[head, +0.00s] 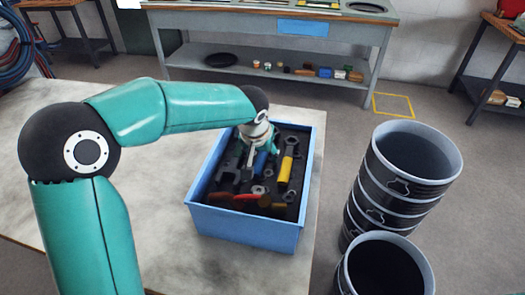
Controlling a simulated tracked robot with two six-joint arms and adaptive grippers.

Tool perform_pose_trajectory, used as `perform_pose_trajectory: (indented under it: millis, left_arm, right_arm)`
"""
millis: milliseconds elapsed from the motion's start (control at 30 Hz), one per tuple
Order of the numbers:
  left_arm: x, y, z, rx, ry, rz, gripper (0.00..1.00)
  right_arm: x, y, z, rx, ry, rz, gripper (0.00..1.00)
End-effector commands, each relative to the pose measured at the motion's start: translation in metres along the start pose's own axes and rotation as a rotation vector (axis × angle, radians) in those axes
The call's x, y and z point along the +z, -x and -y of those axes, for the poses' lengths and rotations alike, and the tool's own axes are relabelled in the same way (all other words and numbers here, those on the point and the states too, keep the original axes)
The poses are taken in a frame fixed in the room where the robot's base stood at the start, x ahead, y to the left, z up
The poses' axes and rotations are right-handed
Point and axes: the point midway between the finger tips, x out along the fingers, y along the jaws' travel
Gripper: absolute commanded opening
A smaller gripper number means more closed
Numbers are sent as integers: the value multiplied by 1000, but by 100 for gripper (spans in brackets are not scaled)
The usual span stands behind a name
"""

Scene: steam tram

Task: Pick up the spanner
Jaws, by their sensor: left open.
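A blue open-topped box (245,228) with a dark inside stands on the pale table and holds several tools. My left gripper (256,152) points down into the far part of the box, over the tools, and is open. Its wrist and fingers hide part of what lies below. I see a yellow-handled tool (286,170), a blue-handled piece (260,163) and a grey ring-like part (258,190). I cannot tell for sure which piece is the spanner, or whether a finger touches it. My right gripper is not in view.
The box walls stand close around my left gripper. The pale table (165,215) is clear left of the box. Black buckets (410,165) stand on the floor to the right. A grey workbench (230,22) with a lower shelf stands at the back.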

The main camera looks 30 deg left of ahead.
Motion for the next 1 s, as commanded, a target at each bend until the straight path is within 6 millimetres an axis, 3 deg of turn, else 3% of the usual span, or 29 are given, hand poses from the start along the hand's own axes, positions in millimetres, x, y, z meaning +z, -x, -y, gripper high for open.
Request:
perform_pose_trajectory:
  millis: [367,733,1000]
  left_arm:
    - [1,-3,0,0,1,-1,57]
    - [2,-3,1,-1,1,2,0]
    - [2,-3,1,-1,1,3,0]
  right_arm:
    - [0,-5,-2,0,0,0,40]
    - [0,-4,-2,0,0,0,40]
    - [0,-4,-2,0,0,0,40]
